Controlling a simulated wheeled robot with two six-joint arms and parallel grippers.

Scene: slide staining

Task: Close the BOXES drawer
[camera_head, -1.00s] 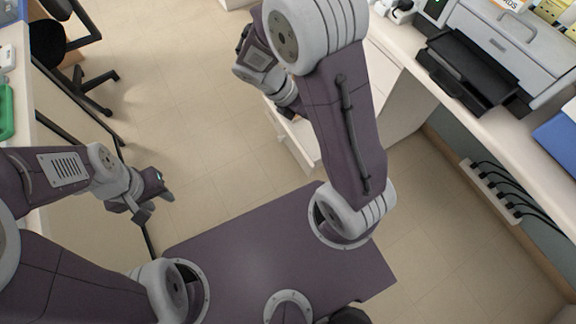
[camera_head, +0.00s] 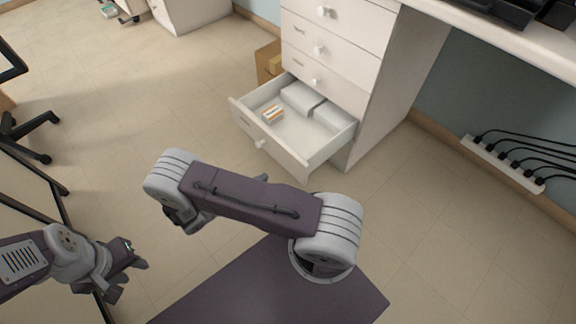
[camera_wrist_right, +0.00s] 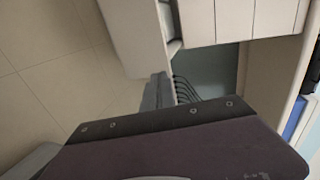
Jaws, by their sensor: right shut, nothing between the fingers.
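The bottom drawer (camera_head: 310,160) of the white cabinet stands pulled out, with a round knob on its front. I cannot read its label. It holds white boxes (camera_head: 303,98) and a small orange-and-white box (camera_head: 272,114). In the right wrist view the drawer front (camera_wrist_right: 130,38) lies beyond my right gripper (camera_wrist_right: 158,92), which is shut and empty. In the head view that gripper is mostly hidden by my right arm, in front of the drawer and apart from it. My left gripper (camera_head: 128,278) is open and empty at lower left, far from the drawer.
The cabinet's upper drawers (camera_head: 335,45) are shut. A cardboard box (camera_head: 268,62) stands on the floor left of the cabinet. A power strip (camera_head: 502,163) with black cables runs along the right wall. A chair (camera_head: 30,140) is at far left. Floor left of the drawer is clear.

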